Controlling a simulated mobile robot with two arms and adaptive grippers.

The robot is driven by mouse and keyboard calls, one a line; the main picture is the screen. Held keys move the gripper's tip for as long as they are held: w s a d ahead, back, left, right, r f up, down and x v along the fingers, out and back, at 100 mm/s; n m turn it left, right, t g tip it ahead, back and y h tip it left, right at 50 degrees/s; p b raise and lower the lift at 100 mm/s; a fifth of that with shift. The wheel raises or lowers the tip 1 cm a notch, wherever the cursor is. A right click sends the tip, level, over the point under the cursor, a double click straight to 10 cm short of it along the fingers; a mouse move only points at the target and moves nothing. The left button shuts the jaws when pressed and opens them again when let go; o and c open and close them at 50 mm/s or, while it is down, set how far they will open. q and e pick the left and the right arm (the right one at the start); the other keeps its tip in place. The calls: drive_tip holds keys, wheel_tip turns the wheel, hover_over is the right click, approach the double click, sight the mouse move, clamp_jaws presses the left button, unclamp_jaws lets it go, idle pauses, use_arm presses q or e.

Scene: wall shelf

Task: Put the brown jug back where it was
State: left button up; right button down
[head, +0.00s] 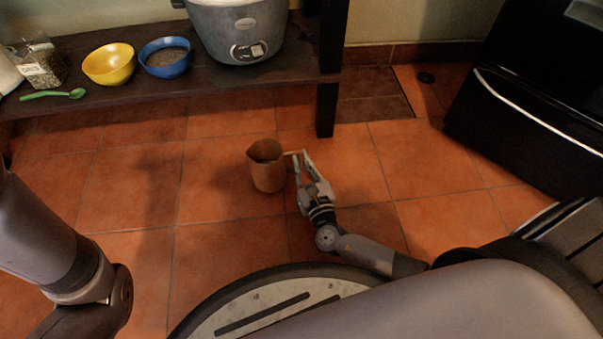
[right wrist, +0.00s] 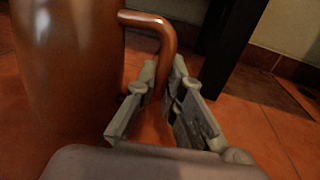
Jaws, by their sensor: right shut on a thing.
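The brown jug (head: 267,172) appears upright in the head view, in front of the shelf's right leg. My right gripper (head: 297,160) is at the jug's right side, shut on its handle. In the right wrist view the jug's body (right wrist: 68,75) fills the left side, and its handle (right wrist: 160,30) runs down between the fingers of my right gripper (right wrist: 165,95). I cannot tell whether the jug touches the floor. My left arm shows at the left edge of the head view, but its gripper is out of view.
The dark shelf (head: 140,95) holds a yellow bowl (head: 108,64), a blue bowl (head: 166,57), a green spoon (head: 53,95), a jar (head: 42,65) and a grey cooker (head: 240,30). Its leg (head: 326,110) stands behind the jug. A black appliance (head: 540,90) is at the right. Tiled floor between is clear.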

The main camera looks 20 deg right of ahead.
wheel_tip(320, 180, down, 4)
drive_tip(key=b, duration=0.2)
drive_tip(key=shift+r+b, duration=0.15)
drive_tip(key=shift+b, duration=0.15)
drive_tip(key=shift+r, duration=0.1)
drive_tip(key=c, duration=2.2)
unclamp_jaws()
drive_tip(key=shift+f, duration=0.25)
drive_tip(key=o, duration=0.5)
drive_tip(key=shift+r, duration=0.15)
